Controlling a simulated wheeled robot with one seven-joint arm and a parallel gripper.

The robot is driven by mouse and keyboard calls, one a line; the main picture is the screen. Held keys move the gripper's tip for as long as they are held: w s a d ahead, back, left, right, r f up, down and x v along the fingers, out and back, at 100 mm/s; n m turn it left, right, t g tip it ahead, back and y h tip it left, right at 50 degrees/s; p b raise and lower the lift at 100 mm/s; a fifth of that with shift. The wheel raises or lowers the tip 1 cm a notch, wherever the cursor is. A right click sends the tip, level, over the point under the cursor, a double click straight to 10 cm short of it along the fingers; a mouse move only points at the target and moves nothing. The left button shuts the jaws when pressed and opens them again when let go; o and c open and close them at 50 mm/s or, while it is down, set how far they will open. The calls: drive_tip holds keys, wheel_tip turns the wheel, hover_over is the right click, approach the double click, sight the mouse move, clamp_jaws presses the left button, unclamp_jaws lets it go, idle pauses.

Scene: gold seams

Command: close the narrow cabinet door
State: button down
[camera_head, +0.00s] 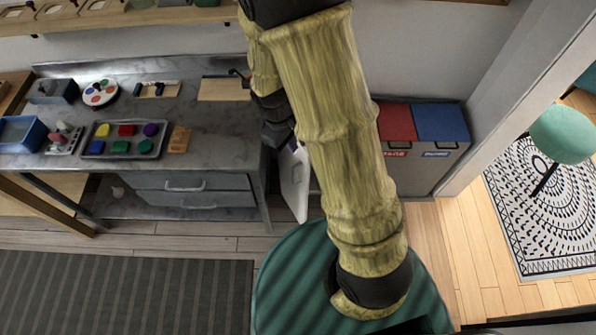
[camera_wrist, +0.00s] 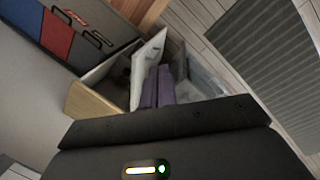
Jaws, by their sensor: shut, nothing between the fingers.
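The narrow cabinet door (camera_head: 295,182) is a white panel that stands ajar, sticking out into the room between the workbench and the bins. It also shows in the wrist view (camera_wrist: 150,55), with a dark opening beside it and a pale wooden cabinet part (camera_wrist: 92,104) at its lower left. My gripper (camera_wrist: 157,88) has purple fingers set close together with nothing between them. They are at the door's lower right edge in that view; I cannot tell if they touch it. In the head view my arm hides most of the cabinet.
A striped dark rug (camera_head: 120,295) lies on the clear floor at lower left.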

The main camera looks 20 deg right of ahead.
drive_tip(key=w+a+f+n+t+h+b, duration=0.1)
drive_tip(key=w+a+f+n+h+b, duration=0.1)
drive_tip(key=f+n, duration=0.4)
drive_tip(key=w+a+f+n+t+h+b, duration=0.1)
drive_tip(key=f+n, duration=0.6)
drive_tip(key=f, duration=0.8)
drive_tip(key=w+a+h+b, duration=0.1)
drive_tip(key=w+a+h, duration=0.1)
drive_tip(key=a+h, duration=0.1)
drive_tip(key=shift+w+a+f+n+h, duration=0.2)
drive_tip(key=shift+f+n+h, duration=0.1)
drive_tip(key=shift+f, duration=0.05)
drive_tip(key=shift+d, duration=0.1)
drive_tip(key=p, duration=0.4)
approach(306, 171)
drive_tip(key=x, duration=0.5)
drive_tip(key=shift+d, duration=0.25)
drive_tip(key=shift+w+f, duration=0.1)
drive_tip(key=shift+w, duration=0.05)
